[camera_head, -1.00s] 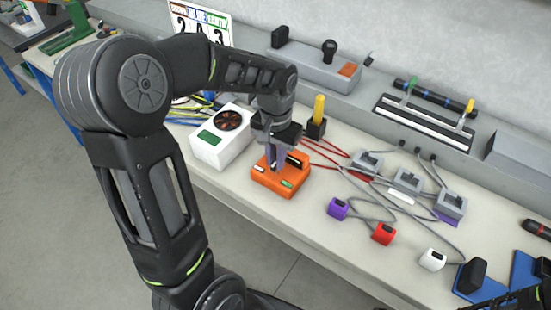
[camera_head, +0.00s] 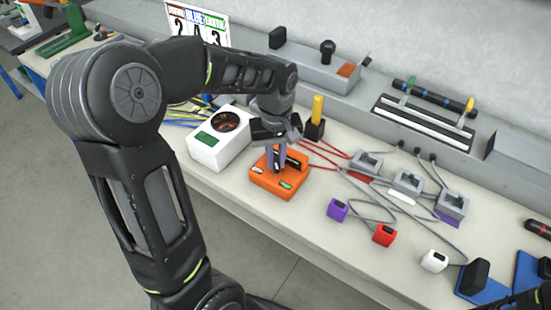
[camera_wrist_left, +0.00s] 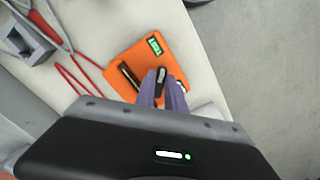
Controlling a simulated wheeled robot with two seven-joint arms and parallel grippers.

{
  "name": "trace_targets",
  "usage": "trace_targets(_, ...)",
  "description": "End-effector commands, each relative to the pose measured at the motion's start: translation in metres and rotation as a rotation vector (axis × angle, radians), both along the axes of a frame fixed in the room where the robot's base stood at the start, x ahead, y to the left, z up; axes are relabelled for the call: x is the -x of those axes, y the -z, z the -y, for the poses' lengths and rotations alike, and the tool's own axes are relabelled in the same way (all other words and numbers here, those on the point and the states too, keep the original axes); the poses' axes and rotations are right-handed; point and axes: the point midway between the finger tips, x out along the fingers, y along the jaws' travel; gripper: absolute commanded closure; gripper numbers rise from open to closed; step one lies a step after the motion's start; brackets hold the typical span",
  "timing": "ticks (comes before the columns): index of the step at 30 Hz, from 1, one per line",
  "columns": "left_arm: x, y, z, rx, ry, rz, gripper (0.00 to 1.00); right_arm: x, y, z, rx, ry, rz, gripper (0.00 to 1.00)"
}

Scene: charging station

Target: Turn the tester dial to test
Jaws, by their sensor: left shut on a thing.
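My left gripper (camera_head: 275,167) points down over the tester. In the left wrist view its purple fingers (camera_wrist_left: 162,90) are closed around the black dial (camera_wrist_left: 160,78), one on each side. The dial is mostly hidden by the fingers in the head view. A dark slot (camera_wrist_left: 130,76) lies beside the dial. My right gripper is not clearly visible.
A white box with a fan (camera_head: 220,140) stands close left of the tester. A yellow-handled tool in a black holder (camera_head: 316,120) stands behind it. Red cables run right to grey clamps (camera_head: 407,181). Purple, red and white blocks (camera_head: 383,236) lie along the front right.

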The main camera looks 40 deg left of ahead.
Motion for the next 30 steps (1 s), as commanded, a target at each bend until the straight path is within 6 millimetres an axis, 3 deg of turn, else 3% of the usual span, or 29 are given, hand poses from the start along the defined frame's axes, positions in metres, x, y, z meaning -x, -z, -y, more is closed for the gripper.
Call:
trace_targets(13, -0.0005, -0.0005, -0.0001, 0.000, -0.016, 0.001, 1.00, 0.0000, 0.0002, 0.0000, 0.000, 0.000, 0.000, 0.64)
trace_targets(14, -0.0005, -0.0005, -0.0001, 0.000, -0.015, 0.001, 0.85, 0.0000, 0.0002, 0.0000, 0.000, 0.000, 0.000, 0.64)
trace_targets(21, -0.0003, -0.0003, 0.0000, 0.000, -0.015, 0.001, 0.65, 0.0000, 0.0002, 0.0000, 0.000, 0.000, 0.000, 0.64)
trace_targets(30, -0.0003, -0.0011, 0.0000, 0.000, -0.014, 0.001, 0.64, 0.0000, 0.0003, 0.0000, 0.000, 0.000, 0.000, 0.64)
